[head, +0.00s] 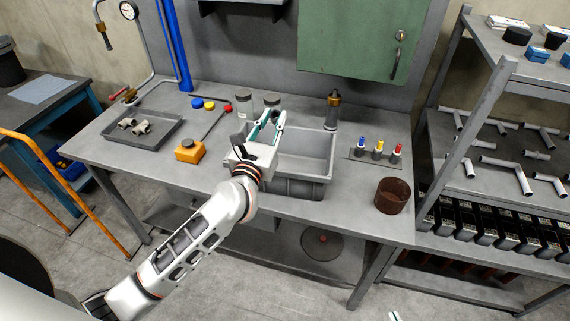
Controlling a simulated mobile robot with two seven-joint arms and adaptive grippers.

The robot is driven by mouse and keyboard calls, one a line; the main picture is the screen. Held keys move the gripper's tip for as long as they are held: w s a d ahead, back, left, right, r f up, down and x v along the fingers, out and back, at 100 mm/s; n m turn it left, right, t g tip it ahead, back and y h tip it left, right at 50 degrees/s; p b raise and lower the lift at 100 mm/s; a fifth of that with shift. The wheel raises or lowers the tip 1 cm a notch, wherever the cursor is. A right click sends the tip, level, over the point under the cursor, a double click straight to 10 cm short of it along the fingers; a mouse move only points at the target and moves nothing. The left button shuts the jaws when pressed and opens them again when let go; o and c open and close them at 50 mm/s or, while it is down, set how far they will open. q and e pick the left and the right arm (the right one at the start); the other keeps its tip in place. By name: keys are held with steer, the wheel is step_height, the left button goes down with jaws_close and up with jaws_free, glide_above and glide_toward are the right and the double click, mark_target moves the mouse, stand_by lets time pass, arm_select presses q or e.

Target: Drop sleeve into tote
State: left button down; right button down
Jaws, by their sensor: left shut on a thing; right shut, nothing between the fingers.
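The grey tote (318,172) stands open at the middle of the bench, and what I see of its inside looks empty. My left gripper (269,122) reaches in from the front and is over the tote's left side. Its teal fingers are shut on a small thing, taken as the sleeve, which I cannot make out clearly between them. The arm and hand hide the tote's left front part. Only a small tip of my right gripper (394,316) shows at the bottom edge, away from the bench. It is shut and empty.
A dark tray (168,133) with pale fittings, an orange block (189,151) and coloured caps are on the left. A spray bottle (332,110) stands behind the tote. Small coloured bottles (377,150) and a brown can (393,196) are on the right, beside a shelf rack (449,148).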

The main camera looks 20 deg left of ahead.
arm_select(q)
step_height(320, 180, down, 2)
steer(key=shift+f+b, duration=0.2)
steer(key=shift+b, duration=0.7)
steer(key=shift+f+b, duration=0.55)
arm_select(e)
steer(key=shift+w+a+f+y, duration=0.15)
steer(key=shift+w+a+f, duration=0.1)
steer(key=shift+f, duration=0.25)
steer(key=shift+w+a+f+y, duration=0.1)
steer(key=shift+a+f+y, duration=0.1)
steer(key=shift+f, duration=0.3)
arm_select(q)
steer(key=c, duration=1.7)
jaws_free()
arm_select(e)
steer(key=shift+f, duration=0.1)
arm_select(q)
steer(key=shift+s, duration=0.1)
arm_select(e)
steer(key=shift+s+d, duration=0.1)
arm_select(q)
steer(key=s+f, duration=0.1)
steer(key=s, duration=1)
steer(key=shift+s+a+f, duration=0.2)
steer(key=shift+s+f, duration=0.05)
steer(key=shift+s, duration=0.15)
